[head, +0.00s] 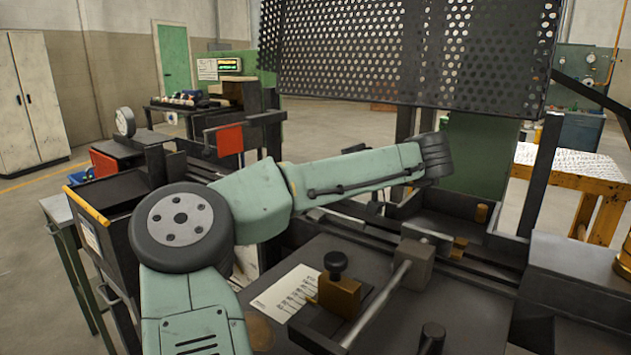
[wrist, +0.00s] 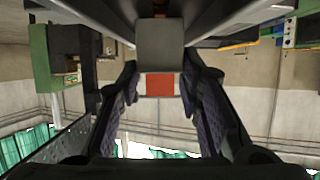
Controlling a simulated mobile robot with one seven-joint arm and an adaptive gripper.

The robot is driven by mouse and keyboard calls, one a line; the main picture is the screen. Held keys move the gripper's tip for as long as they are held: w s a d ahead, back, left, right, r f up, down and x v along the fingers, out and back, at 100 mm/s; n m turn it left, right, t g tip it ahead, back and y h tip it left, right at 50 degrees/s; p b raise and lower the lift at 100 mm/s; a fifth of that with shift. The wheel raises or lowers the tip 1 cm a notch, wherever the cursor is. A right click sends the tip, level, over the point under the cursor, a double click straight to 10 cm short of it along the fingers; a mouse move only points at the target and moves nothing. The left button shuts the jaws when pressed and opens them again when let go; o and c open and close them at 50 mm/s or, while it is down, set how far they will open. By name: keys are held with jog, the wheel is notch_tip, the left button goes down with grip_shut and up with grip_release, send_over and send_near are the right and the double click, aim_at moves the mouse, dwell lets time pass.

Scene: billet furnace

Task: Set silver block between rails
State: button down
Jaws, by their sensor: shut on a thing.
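In the wrist view, the silver block (wrist: 160,45) is a plain grey block with a red patch on its near end face. My gripper (wrist: 161,85) is shut on it, with one dark finger on each side of that end. Dark straight edges run on both sides of the block's far part; I cannot tell whether it touches them. In the head view, dark rails (head: 480,275) cross the bench behind a grey clamp block. My arm reaches over the bench there, and my gripper is not clearly visible. A pale metal piece (head: 428,236) lies near the rails; I cannot tell what it is.
The grey clamp block (head: 412,263) sits on a metal rod. A brass block with a black knob (head: 338,285) and a paper sheet (head: 285,293) are on the near bench. A perforated guard (head: 400,50) hangs above the back. A yellow-edged table (head: 575,175) stands at right.

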jog(key=shift+f+b, duration=0.3)
jog(key=shift+b, duration=0.15)
jog(key=c, duration=1.1)
grip_release()
jog(key=shift+o, duration=0.2)
